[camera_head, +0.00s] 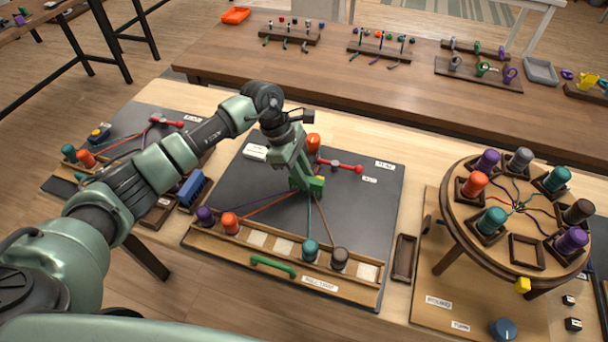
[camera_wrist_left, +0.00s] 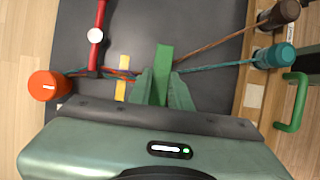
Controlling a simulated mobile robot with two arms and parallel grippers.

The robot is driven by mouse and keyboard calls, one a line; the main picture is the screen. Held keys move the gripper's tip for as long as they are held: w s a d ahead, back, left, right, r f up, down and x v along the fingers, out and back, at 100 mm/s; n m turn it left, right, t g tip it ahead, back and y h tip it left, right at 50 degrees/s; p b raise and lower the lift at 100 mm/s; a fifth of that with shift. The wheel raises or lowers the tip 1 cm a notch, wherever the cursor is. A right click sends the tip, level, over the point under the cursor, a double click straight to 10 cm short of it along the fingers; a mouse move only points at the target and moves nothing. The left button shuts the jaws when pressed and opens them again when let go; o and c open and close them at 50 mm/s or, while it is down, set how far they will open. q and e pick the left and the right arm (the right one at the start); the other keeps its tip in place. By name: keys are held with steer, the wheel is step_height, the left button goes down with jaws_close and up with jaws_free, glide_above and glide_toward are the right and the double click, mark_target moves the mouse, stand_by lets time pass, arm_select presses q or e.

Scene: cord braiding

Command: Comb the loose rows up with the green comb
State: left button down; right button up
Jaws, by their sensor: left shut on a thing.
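My left gripper (camera_head: 303,181) is shut on the green comb (camera_head: 317,186) above the dark board (camera_head: 345,215). The comb also shows between the fingers in the left wrist view (camera_wrist_left: 163,72). Cords run to it from a purple bobbin (camera_head: 205,216), an orange bobbin (camera_head: 229,223), a teal bobbin (camera_head: 310,250) and a brown bobbin (camera_head: 339,259). A short braided stretch (camera_wrist_left: 115,72) lies between the comb and the red clamp (camera_head: 341,166). The fingers hide the comb's teeth and the spot where the cords meet. My right gripper is out of view.
A wooden rack with a green handle (camera_head: 272,266) borders the board's front. An orange knob (camera_head: 313,143) stands behind the comb. A round braiding stand (camera_head: 470,225) with several bobbins is at right. A blue brush (camera_head: 193,188) and another corded board (camera_head: 125,125) are at left.

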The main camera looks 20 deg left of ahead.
arm_select(q)
steer(key=r+p, duration=0.1)
steer(key=r, duration=0.1)
steer(key=r+p, duration=0.1)
steer(key=r, duration=0.1)
steer(key=r+p, duration=0.1)
steer(key=r, duration=0.2)
steer(key=shift+s, duration=0.35)
steer(key=shift+s+r+p, duration=0.15)
steer(key=shift+r+p, duration=0.35)
steer(key=shift+r, duration=0.45)
steer(key=s+a+r+m+g+y, duration=0.2)
steer(key=s+r+m, duration=0.1)
steer(key=s+m, duration=0.5)
steer(key=s+a+r+m+g+y, duration=0.1)
steer(key=s+r+m, duration=0.3)
steer(key=s+m, duration=0.5)
steer(key=shift+a+r+m+g+y, duration=0.15)
steer(key=shift+a+m+g+y, duration=0.2)
steer(key=shift+g+y, duration=0.4)
